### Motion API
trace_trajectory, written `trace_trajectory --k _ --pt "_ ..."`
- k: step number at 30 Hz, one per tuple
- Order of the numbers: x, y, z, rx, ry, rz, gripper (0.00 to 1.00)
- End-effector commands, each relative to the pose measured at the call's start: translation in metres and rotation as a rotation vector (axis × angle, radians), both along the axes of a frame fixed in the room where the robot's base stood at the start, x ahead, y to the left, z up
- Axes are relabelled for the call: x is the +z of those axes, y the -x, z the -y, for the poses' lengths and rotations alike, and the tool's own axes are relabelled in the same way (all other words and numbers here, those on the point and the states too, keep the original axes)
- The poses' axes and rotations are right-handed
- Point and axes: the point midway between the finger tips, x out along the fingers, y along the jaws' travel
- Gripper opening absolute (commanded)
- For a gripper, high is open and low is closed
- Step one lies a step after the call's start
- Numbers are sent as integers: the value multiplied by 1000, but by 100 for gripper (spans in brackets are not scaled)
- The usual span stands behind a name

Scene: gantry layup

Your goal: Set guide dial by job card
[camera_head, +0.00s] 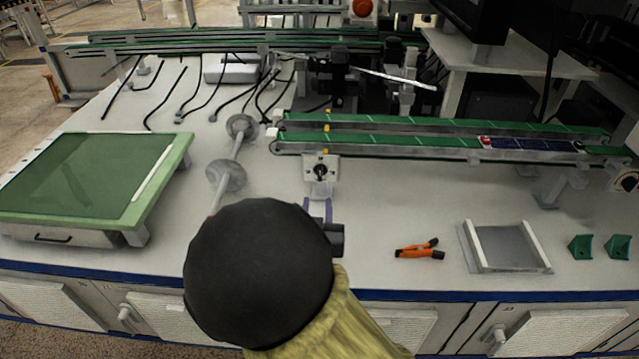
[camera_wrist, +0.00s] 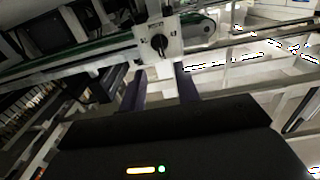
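The guide dial (camera_head: 320,170) is a black knob on a small white plate at the near end of the green conveyor. In the wrist view the dial (camera_wrist: 158,42) sits ahead of my fingers with small dark marks around the knob, too small to read. My gripper (camera_head: 318,209) has two purple fingers pointing towards the dial plate. In the wrist view my gripper (camera_wrist: 161,84) is open, with an empty gap between the fingers and the knob beyond their tips, apart from them. I cannot make out a job card in either view.
The green conveyor (camera_head: 400,138) runs right behind the dial and carries a dark blue panel (camera_head: 536,144). Orange-handled pliers (camera_head: 419,251), a grey tray (camera_head: 507,247) and green brackets (camera_head: 580,246) lie on the right. A green-topped box (camera_head: 85,175) stands left, beside grey rollers (camera_head: 226,175).

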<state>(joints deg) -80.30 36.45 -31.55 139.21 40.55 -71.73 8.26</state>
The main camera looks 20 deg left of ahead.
Motion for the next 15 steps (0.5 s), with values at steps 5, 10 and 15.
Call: trace_trajectory --k 5,10,15 --pt "-1 -32 -7 -2 -1 3 32" --pt "-1 -61 -14 -2 -1 3 32" --pt "-1 -83 -20 -1 0 2 32"
